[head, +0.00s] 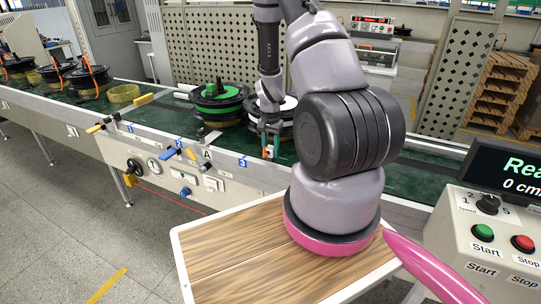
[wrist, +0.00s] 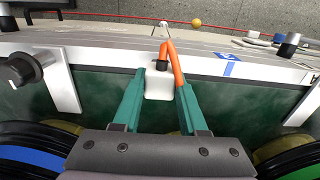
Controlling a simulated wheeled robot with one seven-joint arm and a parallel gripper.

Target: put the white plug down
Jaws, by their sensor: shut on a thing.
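The white plug (wrist: 158,86) sits between the two teal fingers of my gripper (wrist: 162,88) in the wrist view. An orange cable (wrist: 173,62) curves along its right side, and a dark piece shows at its far end. My gripper is shut on the plug. In the head view, my gripper (head: 271,146) is over the conveyor's front part, near the blue 3 label, and the plug (head: 268,151) is a small white spot at its tips. Whether the plug touches anything below is hard to tell.
A hub motor with a green top (head: 218,97) stands on the green conveyor (head: 415,176), left of my gripper. Another motor (head: 262,112) is partly hidden behind my arm. More motors (head: 88,78) stand far left. A metal rail (wrist: 100,50) runs along the conveyor's front edge.

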